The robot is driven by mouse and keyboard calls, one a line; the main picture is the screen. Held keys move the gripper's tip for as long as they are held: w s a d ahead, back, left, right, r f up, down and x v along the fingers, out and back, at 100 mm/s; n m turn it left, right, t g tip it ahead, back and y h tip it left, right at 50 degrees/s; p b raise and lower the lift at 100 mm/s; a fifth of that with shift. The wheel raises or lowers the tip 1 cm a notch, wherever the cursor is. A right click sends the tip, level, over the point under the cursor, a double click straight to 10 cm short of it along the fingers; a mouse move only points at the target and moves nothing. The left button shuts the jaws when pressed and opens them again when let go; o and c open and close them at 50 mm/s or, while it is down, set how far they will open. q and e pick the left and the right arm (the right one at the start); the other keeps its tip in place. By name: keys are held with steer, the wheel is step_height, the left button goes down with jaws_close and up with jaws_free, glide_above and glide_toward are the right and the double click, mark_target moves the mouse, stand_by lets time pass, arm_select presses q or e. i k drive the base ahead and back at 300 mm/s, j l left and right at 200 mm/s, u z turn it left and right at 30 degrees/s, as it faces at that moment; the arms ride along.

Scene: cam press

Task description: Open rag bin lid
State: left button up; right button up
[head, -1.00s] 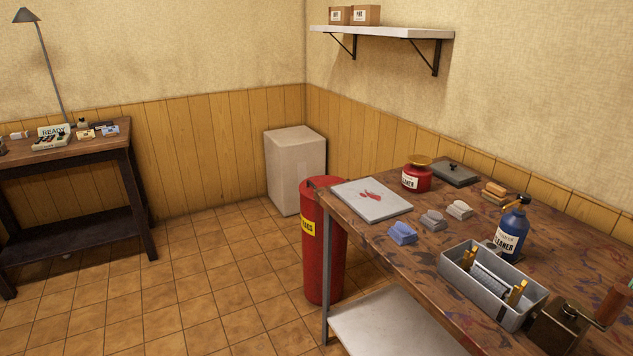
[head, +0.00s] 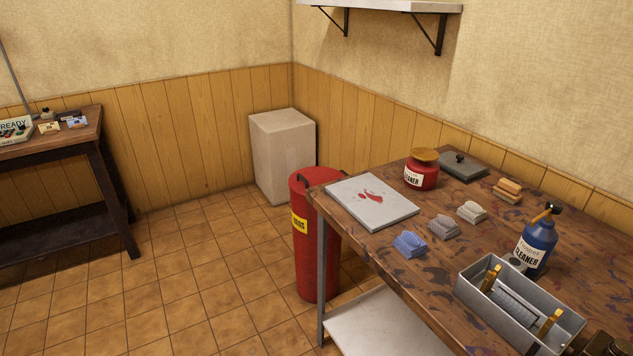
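The rag bin (head: 316,255) is a tall red cylinder with a yellow label, standing on the tiled floor at the left end of the workbench. Its red lid (head: 305,178) looks shut, with a dark handle or bracket on top. The bench corner hides the right part of the lid and bin. Neither of my grippers shows in the head view.
A pale box (head: 283,155) stands behind the bin. Floor (head: 200,270) left of the bin is clear.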

mark_target(299, 181)
steer(key=i+z, duration=0.1)
steer(key=z, duration=0.65)
steer(key=i+j+z, duration=0.35)
steer(key=j+z, duration=0.15)
steer(key=j, duration=0.15)
steer(key=i+j+z, duration=0.25)
steer(key=j+z, duration=0.2)
steer(key=j, duration=0.25)
